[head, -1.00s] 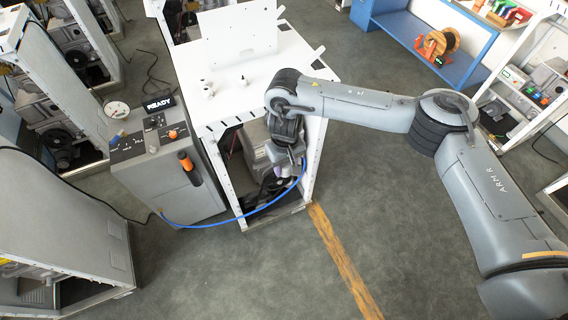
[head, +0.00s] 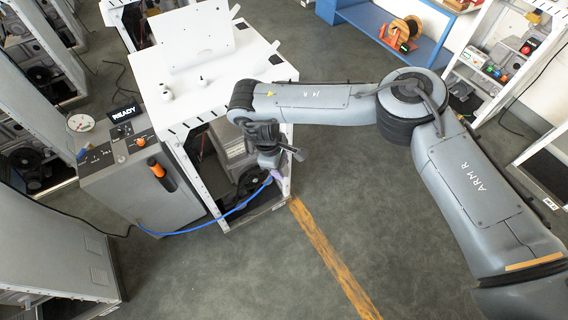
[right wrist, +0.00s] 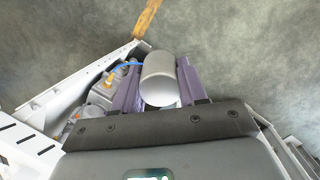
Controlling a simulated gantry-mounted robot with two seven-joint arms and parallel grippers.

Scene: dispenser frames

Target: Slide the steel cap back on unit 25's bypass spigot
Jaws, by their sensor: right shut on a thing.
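My right gripper (head: 276,174) is at the open front of the white dispenser frame (head: 290,165), below its top. In the right wrist view its purple fingers (right wrist: 160,85) are shut on a smooth, light grey cylinder that looks like the steel cap (right wrist: 159,76). The cap is clear of the frame's post in that view. In the head view the cap is hidden or too small to tell. A blue hose (head: 215,219) ends close to the gripper. I cannot make out the bypass spigot or the unit number. My left gripper is not in view.
A grey console (head: 160,190) with a READY display (head: 124,112) and an orange handle (head: 156,167) stands left of the frame. The floor (head: 340,190) right of the frame is clear.

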